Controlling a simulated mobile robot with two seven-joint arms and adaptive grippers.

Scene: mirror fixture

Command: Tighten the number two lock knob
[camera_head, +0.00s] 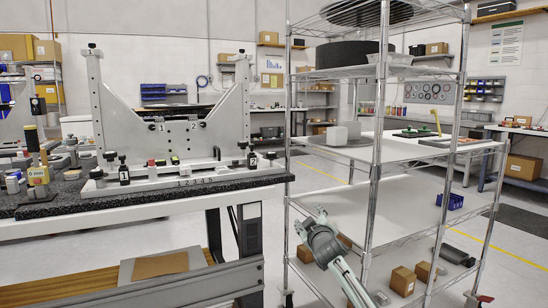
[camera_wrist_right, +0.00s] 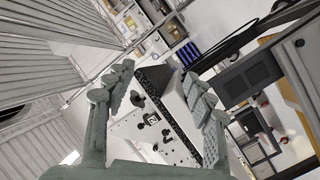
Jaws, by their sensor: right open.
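A grey mirror fixture (camera_head: 165,110) stands on a black speckled slab, with plates marked 1 and 2 on its middle. Black knobs stand at its left foot (camera_head: 123,170) and right foot (camera_head: 252,157). Which knob is the number two lock knob I cannot tell. My right gripper (camera_head: 311,219) is open and empty, low in front of the wire rack, right of the bench and apart from the fixture. In the right wrist view the fixture's end with black knobs (camera_wrist_right: 152,119) shows between the open fingers (camera_wrist_right: 155,92). My left gripper is not in view.
The black slab (camera_head: 265,180) runs to the bench's right end. A wire shelf rack (camera_head: 376,150) stands close to my right gripper, with small boxes (camera_head: 402,280) on its lowest shelf. A yellow-labelled bottle (camera_head: 38,176) and several small items stand at the bench's left.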

